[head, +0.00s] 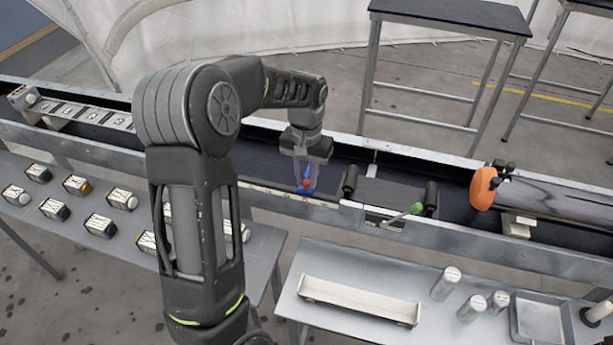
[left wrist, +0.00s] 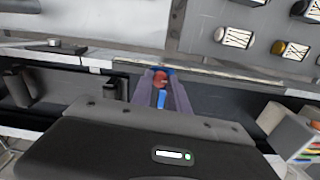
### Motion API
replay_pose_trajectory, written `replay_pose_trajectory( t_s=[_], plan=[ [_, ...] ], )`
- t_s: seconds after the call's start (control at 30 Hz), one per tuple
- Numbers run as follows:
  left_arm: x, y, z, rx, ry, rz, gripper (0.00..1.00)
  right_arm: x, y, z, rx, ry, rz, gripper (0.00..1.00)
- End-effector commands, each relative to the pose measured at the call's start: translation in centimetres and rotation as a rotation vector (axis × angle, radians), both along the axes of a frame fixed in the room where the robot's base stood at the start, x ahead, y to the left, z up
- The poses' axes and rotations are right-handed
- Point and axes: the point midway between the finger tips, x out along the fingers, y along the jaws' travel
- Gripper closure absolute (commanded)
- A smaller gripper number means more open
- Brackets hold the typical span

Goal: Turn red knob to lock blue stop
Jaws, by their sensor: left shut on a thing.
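The red knob (head: 306,185) sits at the near rail of the long trough, between the fingertips of my left gripper (head: 304,186). The knob (left wrist: 159,79) also shows in the left wrist view, with the fingers on both sides of it. My left gripper (left wrist: 160,88) points down and is shut on the knob. The blue stop (head: 311,182) shows as small blue parts beside and behind the knob. In the left wrist view the blue stop (left wrist: 161,99) shows just below the knob, partly hidden by the fingers. My right gripper is not in view.
A carriage with black rollers and a green-knobbed lever (head: 415,208) stands in the trough to the right. An orange-ended cylinder (head: 484,188) lies farther right. Labelled blocks cover the left table; a white tray (head: 360,299) and several small cylinders are on the right table.

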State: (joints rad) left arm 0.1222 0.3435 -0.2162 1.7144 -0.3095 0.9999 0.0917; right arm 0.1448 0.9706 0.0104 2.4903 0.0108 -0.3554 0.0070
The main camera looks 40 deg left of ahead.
Motion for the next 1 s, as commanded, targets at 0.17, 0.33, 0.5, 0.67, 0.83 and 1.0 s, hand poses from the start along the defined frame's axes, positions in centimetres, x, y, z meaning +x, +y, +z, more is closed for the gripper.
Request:
replay_pose_trajectory(
  t_s=[0.17, 0.33, 0.5, 0.67, 0.83, 1.0],
  plan=[
    [0.1, 0.0, 0.1, 0.001, -0.003, 0.001, 1.00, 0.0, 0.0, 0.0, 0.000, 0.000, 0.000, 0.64],
    [0.1, 0.0, 0.1, 0.001, -0.002, 0.002, 0.71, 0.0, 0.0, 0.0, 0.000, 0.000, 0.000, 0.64],
    [0.0, 0.0, 0.0, 0.000, -0.001, 0.002, 0.58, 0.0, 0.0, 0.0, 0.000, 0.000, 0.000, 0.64],
    [0.0, 0.0, 0.0, 0.000, -0.001, 0.002, 0.58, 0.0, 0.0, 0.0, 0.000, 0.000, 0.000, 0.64],
    [0.1, 0.0, 0.3, 0.001, -0.002, 0.002, 0.58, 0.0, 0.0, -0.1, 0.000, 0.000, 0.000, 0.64],
    [0.1, 0.0, 2.1, 0.001, -0.004, 0.003, 0.58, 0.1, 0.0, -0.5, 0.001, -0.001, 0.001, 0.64]
  ],
)
